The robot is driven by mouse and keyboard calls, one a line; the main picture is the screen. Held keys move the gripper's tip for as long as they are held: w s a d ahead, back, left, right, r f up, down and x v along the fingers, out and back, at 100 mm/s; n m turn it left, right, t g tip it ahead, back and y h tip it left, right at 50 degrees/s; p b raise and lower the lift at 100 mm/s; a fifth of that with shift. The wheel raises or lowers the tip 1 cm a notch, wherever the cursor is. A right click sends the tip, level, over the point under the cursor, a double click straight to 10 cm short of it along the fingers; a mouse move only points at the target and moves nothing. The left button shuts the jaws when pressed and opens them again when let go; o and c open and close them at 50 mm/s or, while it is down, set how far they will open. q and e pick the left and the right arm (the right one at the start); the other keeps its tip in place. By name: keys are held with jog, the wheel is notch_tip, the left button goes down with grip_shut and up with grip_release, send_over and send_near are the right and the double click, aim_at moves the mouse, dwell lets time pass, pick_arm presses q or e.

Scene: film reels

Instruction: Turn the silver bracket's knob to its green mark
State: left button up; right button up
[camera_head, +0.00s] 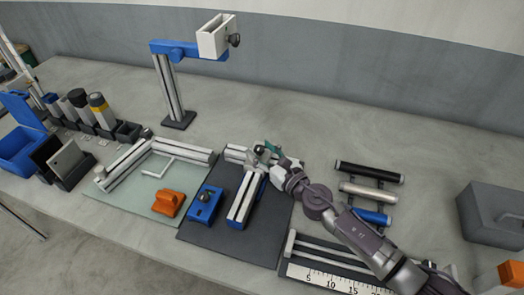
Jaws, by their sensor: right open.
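A silver-white box-shaped bracket (214,36) sits high on the end of a blue arm at the back, with a dark knob (235,40) on its right side. I cannot make out a green mark on it. My right gripper (266,156) is open, far below and in front of that bracket, over the dark mat. It is close to the silver-and-blue rail assembly (240,203) and a small teal-green part (273,147). The gripper partly hides the rail's upper end, and contact there cannot be told. My left gripper is out of view.
A blue block with a dark knob (206,198) and an orange block (170,204) lie left of the rail. Black, silver and blue bars (369,172) lie right of my arm. A grey box (492,211) stands far right. The back middle of the table is clear.

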grip_shut()
jog(key=shift+a+r+m+t+h+p, duration=0.1)
jog(key=shift+r+m+t+h+p, duration=0.15)
jog(key=shift+m+h+p, duration=0.35)
jog(key=shift+s+a+m+t+h+p, duration=0.15)
jog(key=shift+m+t+h+p, duration=0.65)
jog(key=shift+h+p, duration=0.25)
jog(key=shift+f+m+t+h, duration=0.15)
jog(key=shift+m+t+h, duration=0.2)
jog(key=shift+m+h, duration=0.6)
jog(key=shift+a+m+t+h, duration=0.1)
jog(key=shift+m+t+h, duration=0.35)
jog(key=shift+h, duration=1.05)
jog(key=shift+m+h, duration=0.3)
jog(key=shift+h, duration=0.1)
